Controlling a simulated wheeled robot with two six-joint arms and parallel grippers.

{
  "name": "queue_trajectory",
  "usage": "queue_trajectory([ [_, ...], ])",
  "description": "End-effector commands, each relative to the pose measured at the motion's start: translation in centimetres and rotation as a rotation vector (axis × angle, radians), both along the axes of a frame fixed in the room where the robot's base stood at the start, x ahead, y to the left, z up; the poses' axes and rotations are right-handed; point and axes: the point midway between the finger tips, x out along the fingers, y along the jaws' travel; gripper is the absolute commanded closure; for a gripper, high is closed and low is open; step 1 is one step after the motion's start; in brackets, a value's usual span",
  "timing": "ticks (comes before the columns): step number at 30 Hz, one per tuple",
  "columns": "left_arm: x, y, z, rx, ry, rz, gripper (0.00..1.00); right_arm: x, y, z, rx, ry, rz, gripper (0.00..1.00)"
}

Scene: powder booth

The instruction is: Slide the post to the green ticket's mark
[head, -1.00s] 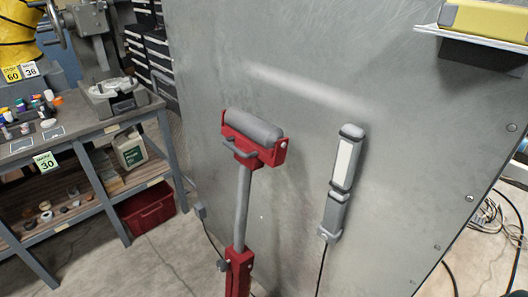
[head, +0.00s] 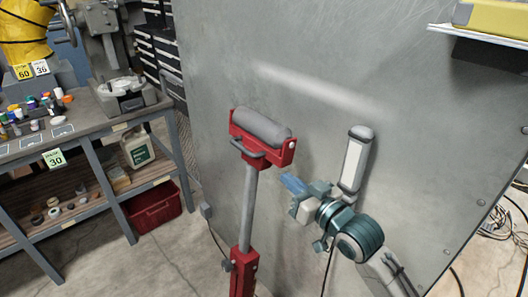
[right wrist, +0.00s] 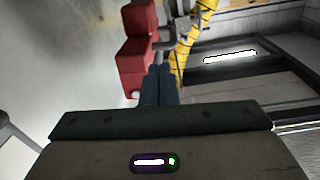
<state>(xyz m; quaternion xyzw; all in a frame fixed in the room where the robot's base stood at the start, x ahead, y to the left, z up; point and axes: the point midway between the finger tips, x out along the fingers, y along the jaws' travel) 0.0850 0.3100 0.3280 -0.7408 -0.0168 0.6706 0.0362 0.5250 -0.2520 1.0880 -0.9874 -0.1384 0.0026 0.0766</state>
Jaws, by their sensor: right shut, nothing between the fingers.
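The post is a grey pole (head: 248,205) with a red roller head (head: 263,137) on top, holding a grey roller and a grey handle. Its lower part is a red sleeve (head: 242,272) with a small knob at the side. The green ticket (head: 55,159) reads 30 and hangs on the bench's front edge. My right gripper (head: 286,178) is shut and empty, just right of the pole and below the roller head. In the right wrist view its closed fingers (right wrist: 158,84) point up beside a red part (right wrist: 137,52) of the head. My left gripper is out of view.
A large grey panel (head: 400,110) stands behind the post. A lamp-like fixture (head: 355,160) on it is partly hidden by my right arm. The bench (head: 85,135) with small jars is at left, a red bin (head: 152,212) below. Yellow and white tickets (head: 24,72) read 60 and 36.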

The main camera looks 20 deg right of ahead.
Motion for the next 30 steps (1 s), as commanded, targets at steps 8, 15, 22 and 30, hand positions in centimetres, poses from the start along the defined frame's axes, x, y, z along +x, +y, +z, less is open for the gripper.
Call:
queue_trajectory([
  [8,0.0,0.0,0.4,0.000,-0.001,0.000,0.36,1.7,0.4,2.3,0.032,-0.064,0.016,1.00],
  [15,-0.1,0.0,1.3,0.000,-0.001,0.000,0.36,5.4,1.5,2.7,0.035,-0.061,0.017,1.00],
  [22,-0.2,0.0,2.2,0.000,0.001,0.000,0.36,8.8,2.5,2.9,0.029,-0.060,0.016,1.00],
  [30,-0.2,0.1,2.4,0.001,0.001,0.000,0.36,10.0,2.9,2.7,0.027,-0.059,0.017,1.00],
])
